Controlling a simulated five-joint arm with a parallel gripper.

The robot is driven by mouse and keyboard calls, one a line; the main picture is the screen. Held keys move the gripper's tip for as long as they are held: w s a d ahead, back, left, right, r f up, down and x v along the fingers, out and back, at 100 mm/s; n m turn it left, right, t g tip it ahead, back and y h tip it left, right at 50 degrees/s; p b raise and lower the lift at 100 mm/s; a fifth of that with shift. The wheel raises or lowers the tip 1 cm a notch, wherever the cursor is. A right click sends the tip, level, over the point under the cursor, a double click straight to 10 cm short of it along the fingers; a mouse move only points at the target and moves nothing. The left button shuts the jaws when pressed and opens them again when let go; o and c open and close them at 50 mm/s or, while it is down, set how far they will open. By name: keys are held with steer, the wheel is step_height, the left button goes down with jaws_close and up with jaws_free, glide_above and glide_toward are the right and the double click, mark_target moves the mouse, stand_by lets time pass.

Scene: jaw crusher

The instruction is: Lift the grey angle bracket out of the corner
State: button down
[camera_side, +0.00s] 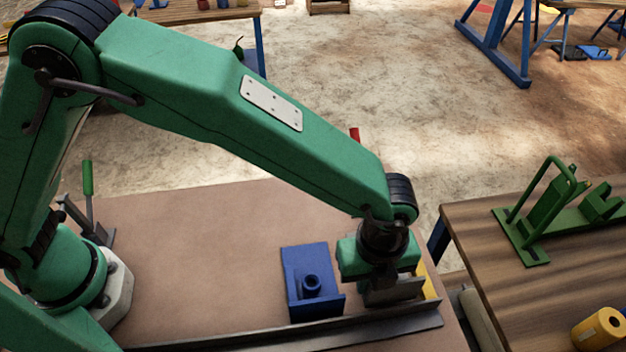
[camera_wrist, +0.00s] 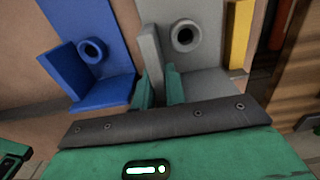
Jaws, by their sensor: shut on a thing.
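The grey angle bracket (camera_wrist: 205,25) shows in the wrist view with a round boss on its flat plate and an upright flange. My gripper (camera_wrist: 160,88) is shut on this flange, with one green finger on each side. In the side view my gripper (camera_side: 378,285) is low at the right end of the brown bench, and part of the grey bracket (camera_side: 397,291) shows below it. The gripper body hides the rest. I cannot tell whether the bracket touches the bench.
A similar blue bracket (camera_side: 300,268) stands close to the left. A yellow piece (camera_side: 428,281) is close on the right. A dark rail (camera_side: 375,329) runs along the front. The bench left of the blue bracket (camera_side: 200,260) is clear. A wooden table (camera_side: 500,290) stands at the right.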

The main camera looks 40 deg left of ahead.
steer(key=shift+r, duration=4.05)
